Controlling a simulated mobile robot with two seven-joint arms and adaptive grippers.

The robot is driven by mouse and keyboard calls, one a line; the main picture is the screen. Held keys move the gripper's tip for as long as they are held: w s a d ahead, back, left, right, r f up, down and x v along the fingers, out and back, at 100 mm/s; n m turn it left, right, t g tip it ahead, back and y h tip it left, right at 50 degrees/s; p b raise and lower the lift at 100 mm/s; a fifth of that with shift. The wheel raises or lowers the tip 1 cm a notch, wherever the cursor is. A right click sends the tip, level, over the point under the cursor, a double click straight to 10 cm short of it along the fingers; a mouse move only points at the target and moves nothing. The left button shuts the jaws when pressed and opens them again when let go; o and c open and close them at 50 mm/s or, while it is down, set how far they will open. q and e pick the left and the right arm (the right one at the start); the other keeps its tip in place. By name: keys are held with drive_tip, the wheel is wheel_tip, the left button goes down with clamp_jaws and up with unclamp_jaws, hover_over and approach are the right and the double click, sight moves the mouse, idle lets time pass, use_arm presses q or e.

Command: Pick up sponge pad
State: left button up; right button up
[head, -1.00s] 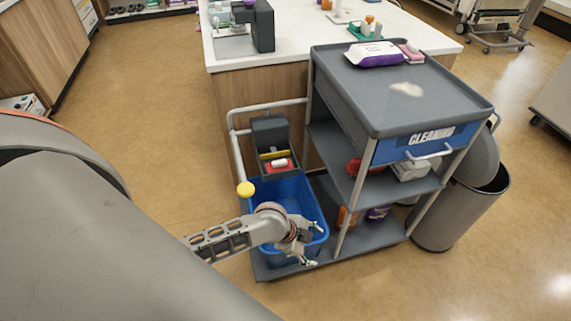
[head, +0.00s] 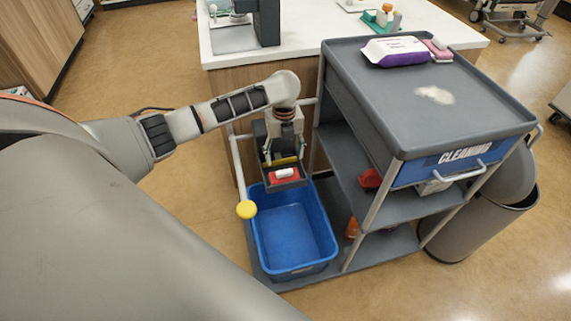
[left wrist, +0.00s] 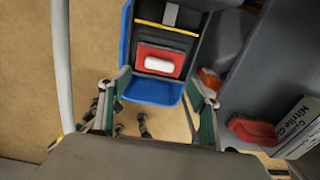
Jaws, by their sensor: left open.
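A small white pad (head: 284,173) with rounded ends, which looks like the sponge pad, lies on a red plate (head: 272,181) in the dark wringer at the back of the blue bucket (head: 327,236). The pad also shows in the left wrist view (left wrist: 158,65), ahead of my fingers and roughly centred between them. My left gripper (head: 283,158) is over the wringer, pointing down, open and empty, with its fingers spread wider than the pad. The exact gap to the pad cannot be told. My right gripper is not in view.
The grey cleaning cart (head: 400,112) stands close on the right, with a purple-white wipes pack (head: 396,51) and a pink block (head: 438,50) on top. A white counter (head: 300,38) is behind.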

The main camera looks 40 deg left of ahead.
sight(284, 171)
use_arm(q)
drive_tip(key=shift+a+f, duration=0.1)
drive_tip(key=shift+f, duration=0.25)
wheel_tip(284, 171, down, 2)
drive_tip(key=shift+s+f+b, duration=0.1)
drive_tip(key=shift+b, duration=0.5)
wheel_tip(284, 171, down, 4)
drive_tip(key=shift+s+f+b, duration=0.1)
drive_tip(key=shift+f+b, duration=0.15)
drive_tip(key=shift+b, duration=0.7)
drive_tip(key=shift+f, duration=0.3)
drive_tip(key=shift+r, duration=0.25)
drive_tip(key=c, duration=1.2)
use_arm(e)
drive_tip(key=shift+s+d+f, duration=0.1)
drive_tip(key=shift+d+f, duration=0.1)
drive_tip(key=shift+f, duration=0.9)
